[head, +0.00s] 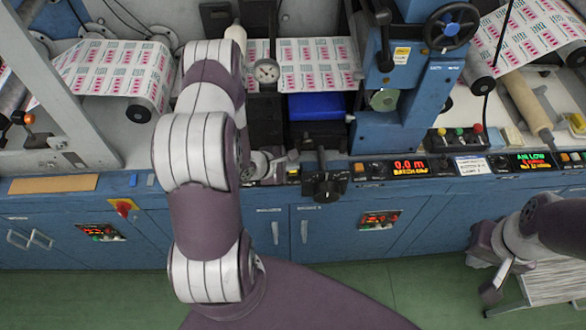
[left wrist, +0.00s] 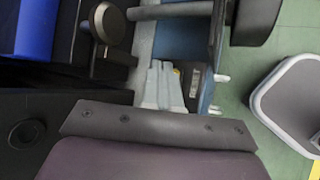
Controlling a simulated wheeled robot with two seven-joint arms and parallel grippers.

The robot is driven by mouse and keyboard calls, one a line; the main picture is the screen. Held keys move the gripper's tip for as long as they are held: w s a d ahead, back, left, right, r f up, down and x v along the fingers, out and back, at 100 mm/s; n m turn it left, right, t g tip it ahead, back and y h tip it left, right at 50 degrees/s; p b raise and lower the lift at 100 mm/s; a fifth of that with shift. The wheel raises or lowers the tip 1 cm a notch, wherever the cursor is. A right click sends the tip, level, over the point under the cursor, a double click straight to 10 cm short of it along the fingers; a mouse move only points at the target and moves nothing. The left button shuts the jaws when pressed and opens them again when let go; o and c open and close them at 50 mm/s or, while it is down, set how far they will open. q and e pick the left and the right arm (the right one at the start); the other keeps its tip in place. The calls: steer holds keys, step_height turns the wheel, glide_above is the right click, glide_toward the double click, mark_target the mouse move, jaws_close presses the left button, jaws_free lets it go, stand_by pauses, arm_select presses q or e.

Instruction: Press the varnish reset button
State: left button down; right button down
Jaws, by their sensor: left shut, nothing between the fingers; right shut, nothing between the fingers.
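No label in view reads clearly as the varnish reset, so I cannot tell which button it is. Small orange buttons sit along the blue control ledge (head: 440,185): one (head: 360,168) beside the red "0.0 m" display (head: 410,168), another (head: 565,157) beside the green and orange display (head: 535,160). My left gripper (head: 270,168) is shut and empty, low over the ledge, partly behind my arm. In the left wrist view its pale fingers (left wrist: 160,68) are together beside a dark block with a yellow spot (left wrist: 177,71); contact is unclear. My right gripper (head: 492,288) is shut and empty at lower right, away from the ledge.
A black knob with a lever (head: 325,185) sticks out from the ledge right of my left gripper. A blue press column with a handwheel (head: 452,27) stands behind. A small box with coloured buttons (head: 460,138) sits behind the ledge.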

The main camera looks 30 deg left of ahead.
mark_target(291, 172)
arm_select(q)
steer(key=shift+f, duration=0.5)
stand_by(0.6)
stand_by(0.3)
steer(key=shift+r+p, duration=0.85)
steer(key=shift+r, duration=0.1)
step_height(291, 172, up, 5)
steer(key=p, duration=0.5)
steer(key=shift+r, duration=0.1)
stand_by(0.4)
